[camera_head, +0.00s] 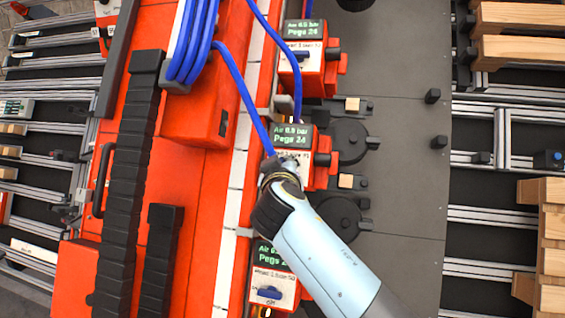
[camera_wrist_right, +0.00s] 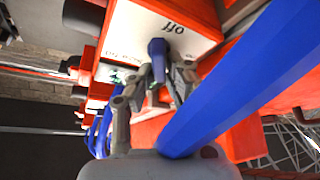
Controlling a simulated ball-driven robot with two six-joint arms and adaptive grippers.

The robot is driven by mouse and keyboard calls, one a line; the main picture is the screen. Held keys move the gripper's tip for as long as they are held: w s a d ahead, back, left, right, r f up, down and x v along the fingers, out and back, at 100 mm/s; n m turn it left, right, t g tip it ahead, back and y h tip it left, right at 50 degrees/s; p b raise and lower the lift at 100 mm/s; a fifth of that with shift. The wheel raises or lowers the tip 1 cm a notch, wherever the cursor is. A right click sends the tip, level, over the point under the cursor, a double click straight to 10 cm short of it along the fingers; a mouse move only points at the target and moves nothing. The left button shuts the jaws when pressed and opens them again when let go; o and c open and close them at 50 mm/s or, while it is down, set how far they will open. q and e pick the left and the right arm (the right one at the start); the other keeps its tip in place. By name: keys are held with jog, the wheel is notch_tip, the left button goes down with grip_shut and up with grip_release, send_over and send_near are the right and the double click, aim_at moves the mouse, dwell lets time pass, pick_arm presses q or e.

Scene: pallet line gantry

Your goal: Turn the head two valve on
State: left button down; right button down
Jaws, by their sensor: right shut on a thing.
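The middle head unit (camera_head: 322,160) is an orange block with a green-lit display (camera_head: 290,137) reading an air pressure and "Pegs 24". My right gripper (camera_head: 285,163) is at the white valve plate below that display and hides its handle in the head view. In the right wrist view, the gripper (camera_wrist_right: 160,80) is shut on the blue valve handle (camera_wrist_right: 157,50), with a finger on each side. The white plate (camera_wrist_right: 180,28) there shows the word "off", upside down in the picture. My left gripper is not in view.
Similar units with blue handles stand above (camera_head: 302,56) and below (camera_head: 268,292) the middle one. A blue hose (camera_head: 240,85) runs down close to my gripper and crosses the right wrist view (camera_wrist_right: 240,75). Wooden pallets (camera_head: 550,240) lie at right.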

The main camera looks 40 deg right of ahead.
jog(key=n+y, duration=0.2)
jog(key=n, duration=0.2)
jog(key=n+g+y, duration=0.1)
jog(key=n, duration=0.3)
jog(key=n+y, duration=0.2)
jog(key=n, duration=0.2)
jog(key=shift+a+f+n+g+y+p, duration=0.25)
jog(key=shift+n+g+y+p, duration=0.05)
dwell(0.3)
jog(key=c, duration=1.3)
grip_release()
jog(key=shift+f, duration=0.1)
jog(key=shift+c, duration=0.2)
jog(key=v, duration=1.2)
